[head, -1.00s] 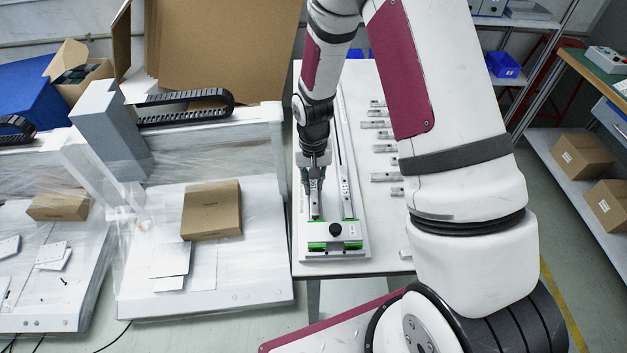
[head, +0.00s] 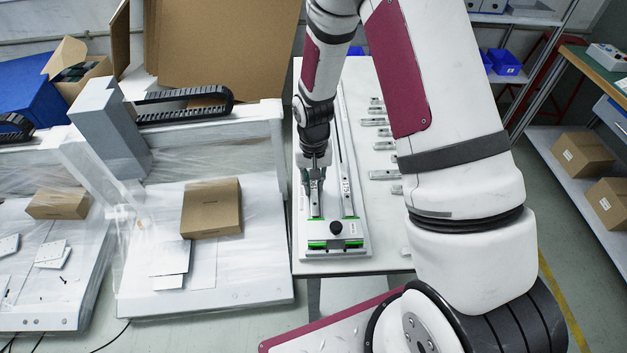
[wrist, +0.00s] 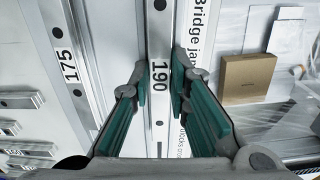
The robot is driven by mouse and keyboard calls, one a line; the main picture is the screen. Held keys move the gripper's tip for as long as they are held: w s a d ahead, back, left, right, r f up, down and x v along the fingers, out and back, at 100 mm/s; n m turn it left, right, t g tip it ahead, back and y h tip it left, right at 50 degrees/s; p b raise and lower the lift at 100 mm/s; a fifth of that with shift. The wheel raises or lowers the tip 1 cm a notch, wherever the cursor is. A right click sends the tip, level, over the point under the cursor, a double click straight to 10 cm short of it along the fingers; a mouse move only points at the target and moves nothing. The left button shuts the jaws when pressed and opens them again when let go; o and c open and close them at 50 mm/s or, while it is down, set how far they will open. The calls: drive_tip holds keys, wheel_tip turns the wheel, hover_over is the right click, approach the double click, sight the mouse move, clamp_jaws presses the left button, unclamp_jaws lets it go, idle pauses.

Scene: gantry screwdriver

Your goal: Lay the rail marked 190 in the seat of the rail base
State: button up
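The rail marked 190 (wrist: 159,98) is a long, narrow metal bar with dark holes. It runs between the pads of my gripper (wrist: 160,88) in the wrist view, and the green pads appear to bear on both its sides. In the head view my gripper (head: 314,180) points down over the left lane of the rail base (head: 362,240). The rail's near part (head: 316,208) shows below the fingers. Whether the rail rests fully in its seat or sits slightly above it, I cannot tell. A rail marked 175 (wrist: 70,68) lies parallel on the base.
Several small metal blocks (head: 384,174) lie on the table right of the base. A black knob (head: 335,228) and green-edged end piece stand at the base's near end. A wrapped machine bed with a cardboard box (head: 211,208) stands left of the table.

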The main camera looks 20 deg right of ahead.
drive_tip(key=o, duration=0.5)
drive_tip(key=shift+c, duration=0.2)
wheel_tip(320, 180, up, 12)
drive_tip(key=shift+r, duration=0.15)
wheel_tip(320, 180, up, 7)
drive_tip(key=p, duration=0.4)
hover_over(313, 186)
drive_tip(key=shift+d, duration=0.1)
idle(0.5)
idle(0.3)
